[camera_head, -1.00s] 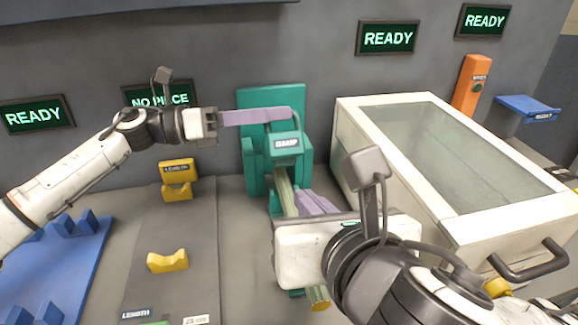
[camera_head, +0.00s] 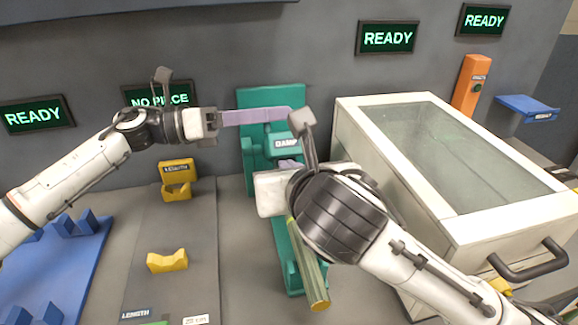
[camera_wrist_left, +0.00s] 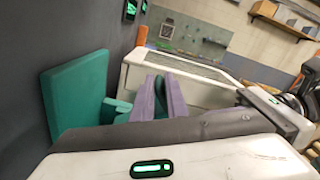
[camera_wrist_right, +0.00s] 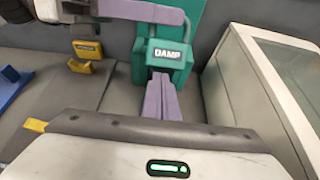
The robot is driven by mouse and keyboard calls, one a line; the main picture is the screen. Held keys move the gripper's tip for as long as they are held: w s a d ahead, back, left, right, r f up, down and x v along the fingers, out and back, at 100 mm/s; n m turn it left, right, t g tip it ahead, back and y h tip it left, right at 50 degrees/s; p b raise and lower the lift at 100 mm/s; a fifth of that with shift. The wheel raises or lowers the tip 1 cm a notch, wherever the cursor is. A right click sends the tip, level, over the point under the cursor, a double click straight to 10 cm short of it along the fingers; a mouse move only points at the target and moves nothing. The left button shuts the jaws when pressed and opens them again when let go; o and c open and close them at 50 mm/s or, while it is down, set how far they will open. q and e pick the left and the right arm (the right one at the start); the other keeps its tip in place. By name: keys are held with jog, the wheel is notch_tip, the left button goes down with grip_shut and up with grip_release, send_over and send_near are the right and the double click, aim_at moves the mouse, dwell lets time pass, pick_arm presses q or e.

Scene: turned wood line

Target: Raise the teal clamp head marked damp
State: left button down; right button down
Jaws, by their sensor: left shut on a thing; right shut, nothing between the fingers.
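The teal clamp head (camera_head: 283,145), marked DAMP, stands on its teal stand against the back wall; its label also shows in the right wrist view (camera_wrist_right: 168,54). My left gripper (camera_head: 287,115) reaches in from the left with its purple fingers shut at the top of the clamp head, on its handle; the grip itself is hard to see. My right gripper (camera_wrist_right: 160,80) is shut and empty, its fingertips just under the front of the clamp head; whether they touch it I cannot tell. A round wood piece (camera_head: 308,265) lies below, partly hidden by my right wrist.
A white glass-topped cabinet (camera_head: 346,150) with a dark handle stands close on the right. On the left are a yellow-cradled length station (camera_head: 167,262) and a blue rack (camera_head: 75,250). An orange post (camera_head: 470,85) stands behind the cabinet.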

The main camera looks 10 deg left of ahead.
pick_arm(q)
jog(key=shift+w+a+f, duration=0.2)
pick_arm(e)
jog(key=shift+w+r, duration=0.15)
pick_arm(q)
jog(key=shift+d, duration=0.1)
pick_arm(e)
jog(key=shift+w+r, duration=0.35)
jog(key=shift+r, duration=0.25)
pick_arm(q)
jog(key=shift+s+d, duration=0.15)
jog(key=shift+s, duration=0.15)
pick_arm(e)
jog(key=shift+w+r, duration=0.1)
jog(key=shift+r, duration=0.3)
pick_arm(q)
jog(key=c, duration=1.8)
grip_release()
jog(key=shift+s, duration=0.1)
pick_arm(e)
jog(key=shift+a, duration=0.1)
pick_arm(q)
jog(key=shift+r, duration=0.5)
pick_arm(e)
jog(key=shift+f, duration=0.1)
